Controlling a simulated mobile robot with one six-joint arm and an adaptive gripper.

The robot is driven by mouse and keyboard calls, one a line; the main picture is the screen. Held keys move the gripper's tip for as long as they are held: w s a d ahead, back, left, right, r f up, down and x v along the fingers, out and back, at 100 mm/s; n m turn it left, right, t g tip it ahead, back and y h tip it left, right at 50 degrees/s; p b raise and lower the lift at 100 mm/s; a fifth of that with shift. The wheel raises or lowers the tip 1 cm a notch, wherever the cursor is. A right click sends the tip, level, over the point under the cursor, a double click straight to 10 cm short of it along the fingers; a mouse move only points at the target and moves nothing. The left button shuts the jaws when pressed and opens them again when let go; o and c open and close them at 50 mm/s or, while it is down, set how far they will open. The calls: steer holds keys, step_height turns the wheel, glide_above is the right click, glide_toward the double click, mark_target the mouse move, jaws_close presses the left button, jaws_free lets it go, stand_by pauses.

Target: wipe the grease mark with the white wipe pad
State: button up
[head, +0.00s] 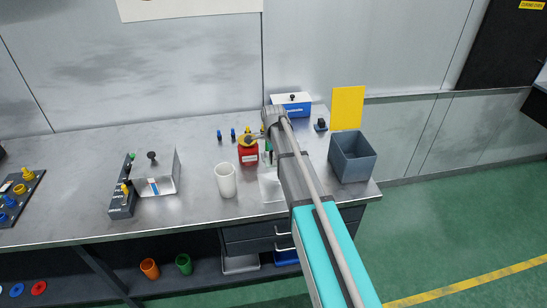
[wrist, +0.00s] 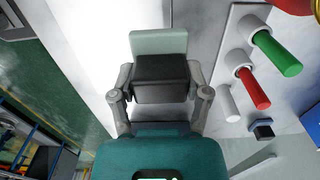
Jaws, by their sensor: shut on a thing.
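My gripper (wrist: 160,92) is shut on a block with a black body and a pale, greenish-white end, which I take to be the white wipe pad (wrist: 158,42). The black part sits between the two grey fingers, and the pale end points away from the gripper. Below is a bright, pale surface (wrist: 95,40); I cannot tell whether the pad touches it. In the head view my arm covers the gripper and pad. I cannot make out the grease mark in either view; it may be hidden by my arm or the pad.
Green (wrist: 280,55), red (wrist: 252,88) and white (wrist: 228,102) pegs stand close right of the gripper. On the metal bench (head: 80,165) are a red can (head: 248,155), a white cup (head: 226,181), a grey bin (head: 352,158) and a blue box (head: 291,106). Open floor lies right.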

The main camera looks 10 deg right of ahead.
steer(key=shift+r+p, duration=1.35)
steer(key=shift+r, duration=0.1)
